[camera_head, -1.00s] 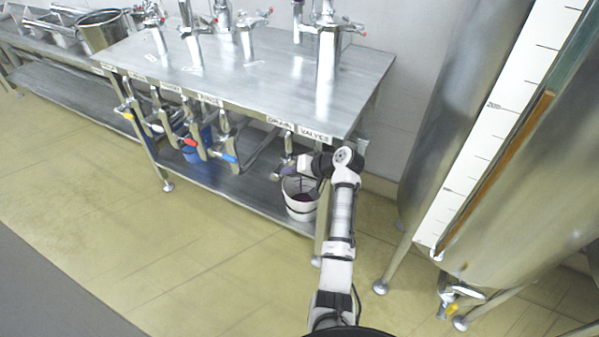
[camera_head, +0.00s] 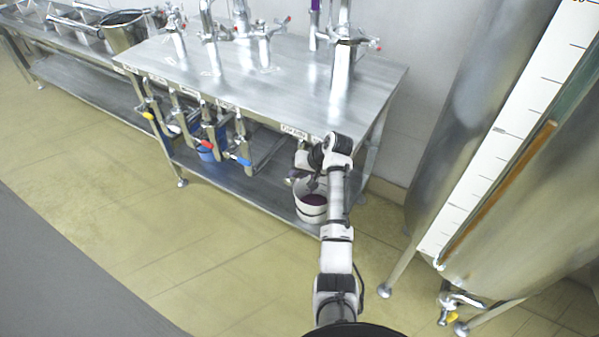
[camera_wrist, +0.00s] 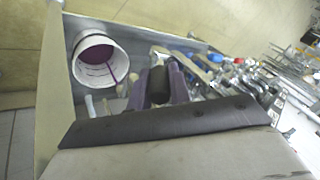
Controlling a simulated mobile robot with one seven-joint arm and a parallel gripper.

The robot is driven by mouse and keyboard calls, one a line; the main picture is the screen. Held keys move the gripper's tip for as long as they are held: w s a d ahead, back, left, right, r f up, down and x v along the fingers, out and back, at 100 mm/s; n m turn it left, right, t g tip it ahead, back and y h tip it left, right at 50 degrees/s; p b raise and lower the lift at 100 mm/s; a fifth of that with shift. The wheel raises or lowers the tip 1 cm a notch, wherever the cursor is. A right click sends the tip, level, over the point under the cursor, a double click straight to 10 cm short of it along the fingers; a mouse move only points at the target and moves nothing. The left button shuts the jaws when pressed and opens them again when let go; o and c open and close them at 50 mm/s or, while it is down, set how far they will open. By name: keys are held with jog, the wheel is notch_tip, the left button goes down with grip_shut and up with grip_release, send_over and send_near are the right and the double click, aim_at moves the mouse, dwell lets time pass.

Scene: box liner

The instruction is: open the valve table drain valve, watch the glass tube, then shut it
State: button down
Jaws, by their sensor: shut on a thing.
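The valve table (camera_head: 260,92) is a steel table with a row of valves under its front edge. The drain valve is at its right end, largely hidden by my arm in the head view. My gripper (camera_wrist: 165,85) is shut on the dark handle of the drain valve (camera_wrist: 159,84) in the wrist view. A white bucket (camera_head: 311,212) stands below on the lower shelf, and it also shows in the wrist view (camera_wrist: 78,68). It holds purple liquid, and a thin purple streak crosses its mouth. A purple glass tube (camera_head: 314,18) rises behind the tabletop, its top cut off.
Blue-handled (camera_head: 240,160) and red-handled (camera_head: 204,143) valves sit left of my gripper. A large tank (camera_head: 545,215) with a scale and amber tube stands at right. The floor in front is clear.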

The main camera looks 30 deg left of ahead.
jog(key=c, duration=1.3)
grip_release()
jog(key=shift+d+r+b, duration=0.2)
jog(key=shift+b, duration=0.1)
jog(key=d+b, duration=0.3)
jog(key=d, duration=0.9)
jog(key=shift+s+d+r, duration=0.15)
jog(key=shift+s+r, duration=0.1)
jog(key=shift+r, duration=0.05)
